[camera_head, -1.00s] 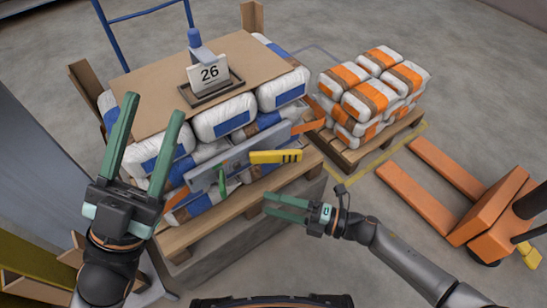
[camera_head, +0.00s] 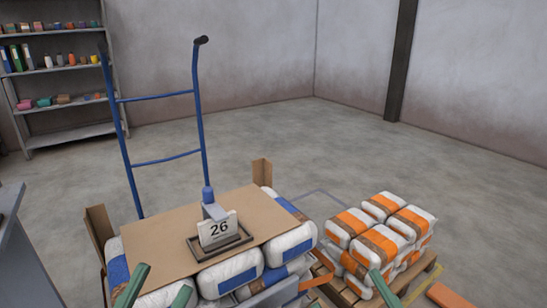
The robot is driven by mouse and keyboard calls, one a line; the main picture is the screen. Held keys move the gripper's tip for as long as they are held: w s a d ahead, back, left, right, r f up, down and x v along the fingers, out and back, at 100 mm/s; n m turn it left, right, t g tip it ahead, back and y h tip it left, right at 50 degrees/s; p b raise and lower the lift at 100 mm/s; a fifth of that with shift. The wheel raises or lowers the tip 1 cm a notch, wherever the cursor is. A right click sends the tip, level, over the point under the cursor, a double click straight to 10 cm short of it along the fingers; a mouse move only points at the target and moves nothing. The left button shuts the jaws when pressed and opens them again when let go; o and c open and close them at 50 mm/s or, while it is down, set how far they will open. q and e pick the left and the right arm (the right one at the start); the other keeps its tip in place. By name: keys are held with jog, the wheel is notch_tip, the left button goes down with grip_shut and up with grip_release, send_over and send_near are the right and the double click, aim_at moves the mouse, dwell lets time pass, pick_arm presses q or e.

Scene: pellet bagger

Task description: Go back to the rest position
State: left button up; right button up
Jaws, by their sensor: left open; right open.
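My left gripper (camera_head: 163,279) shows at the bottom left of the head view as two green fingertips set apart, so it is open with nothing seen between them. It is in front of the bag stack with the cardboard sheet (camera_head: 160,236) on top. My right gripper (camera_head: 383,288) shows only as green fingertip parts at the bottom edge, in front of the orange-banded bags (camera_head: 378,243). The rest of both arms is below the picture.
A card marked 26 (camera_head: 217,231) stands in a dark tray on the cardboard, with a blue-topped tool behind it. A blue hand truck (camera_head: 160,158) stands behind the stack. Shelves (camera_head: 70,103) stand at the back left. The floor behind is clear.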

notch_tip(320, 180, up, 4)
jog(key=s+d+m+t+h, duration=0.1)
jog(key=s+d+m+t, duration=0.1)
jog(key=d+m, duration=0.1)
pick_arm(q)
jog(key=w+a+f+n+g+y+p, duration=0.2)
jog(key=w+f+n+g+y+p, duration=0.2)
jog(key=w+f+n+y+p, duration=0.85)
pick_arm(e)
jog(key=w+d+f+m+g+h+p, duration=0.2)
jog(key=w+f+m+g+h+p, duration=0.2)
jog(key=w+f+m+h, duration=0.5)
pick_arm(q)
jog(key=s+a+f+m+g+p, duration=0.1)
jog(key=s+f+g+p, duration=0.1)
jog(key=s+g+p, duration=0.2)
jog(key=s+a+f+m+g+p, duration=0.1)
jog(key=s+f+g+p, duration=0.2)
jog(key=s+p, duration=0.5)
jog(key=s+g, duration=0.1)
jog(key=s, duration=0.2)
jog(key=shift+a+f+g+y+p, duration=0.2)
jog(key=shift+f+g+y+p, duration=0.1)
jog(key=shift+g+y+p, duration=0.1)
pick_arm(e)
jog(key=s+d+f+m+g+h, duration=0.1)
jog(key=s+f+g+h, duration=0.3)
jog(key=s+f+g, duration=0.5)
jog(key=shift+s+d, duration=0.55)
jog(key=shift+s, duration=0.5)
